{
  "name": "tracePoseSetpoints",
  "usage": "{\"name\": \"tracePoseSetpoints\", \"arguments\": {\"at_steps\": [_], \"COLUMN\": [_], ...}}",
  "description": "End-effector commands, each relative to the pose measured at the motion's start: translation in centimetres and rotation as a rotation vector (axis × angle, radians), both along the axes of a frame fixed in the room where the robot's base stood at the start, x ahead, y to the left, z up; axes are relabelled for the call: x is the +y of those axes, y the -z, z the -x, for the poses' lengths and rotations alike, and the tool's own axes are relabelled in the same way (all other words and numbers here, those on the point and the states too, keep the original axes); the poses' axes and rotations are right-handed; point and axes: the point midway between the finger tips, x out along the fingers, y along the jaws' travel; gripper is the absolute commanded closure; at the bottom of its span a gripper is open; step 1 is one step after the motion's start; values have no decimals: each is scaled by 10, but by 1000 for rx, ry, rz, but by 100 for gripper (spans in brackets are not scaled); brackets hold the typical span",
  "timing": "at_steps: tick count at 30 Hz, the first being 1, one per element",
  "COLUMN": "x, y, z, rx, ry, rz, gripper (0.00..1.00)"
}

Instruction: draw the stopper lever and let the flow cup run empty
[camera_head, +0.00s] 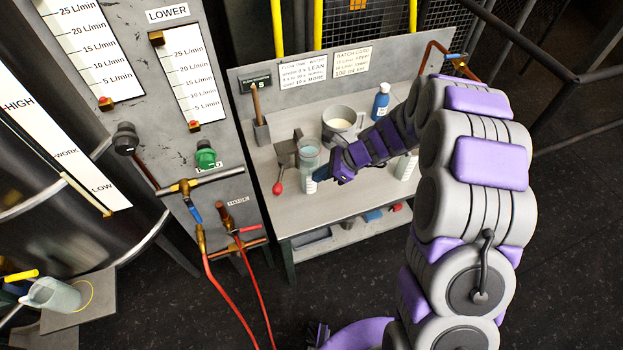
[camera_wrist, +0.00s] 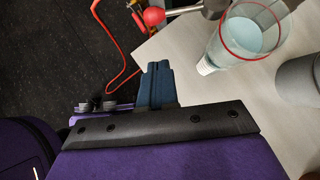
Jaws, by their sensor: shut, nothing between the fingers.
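The red ball knob of what looks like the stopper lever (camera_head: 278,188) hangs at the front left of the bench, below a dark grey fixture (camera_head: 285,153). This fixture may be the flow cup or its stand; I cannot see inside it. In the wrist view the red knob (camera_wrist: 154,16) is at the top, beside a grey metal part (camera_wrist: 212,8). A clear beaker (camera_head: 309,160) with pale liquid stands right of the fixture; it also shows in the wrist view (camera_wrist: 240,42). My gripper (camera_head: 322,173) has its blue fingers (camera_wrist: 157,82) together and empty, just right of the beaker and apart from the knob.
A grey mug (camera_head: 342,122) with whitish liquid and a blue bottle (camera_head: 381,101) stand behind on the bench (camera_head: 300,212). A white container (camera_head: 405,167) is partly behind my arm. Red hoses (camera_head: 222,300) hang left of the bench. The bench front is mostly clear.

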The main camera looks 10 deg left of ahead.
Motion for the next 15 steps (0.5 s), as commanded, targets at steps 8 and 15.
{"name": "tracePoseSetpoints", "arguments": {"at_steps": [8, 15], "x": [34, 68], "y": [43, 68], "z": [4, 6], "rx": [2, -3], "ry": [-4, -6], "rz": [-3, 3], "gripper": [100, 100]}}
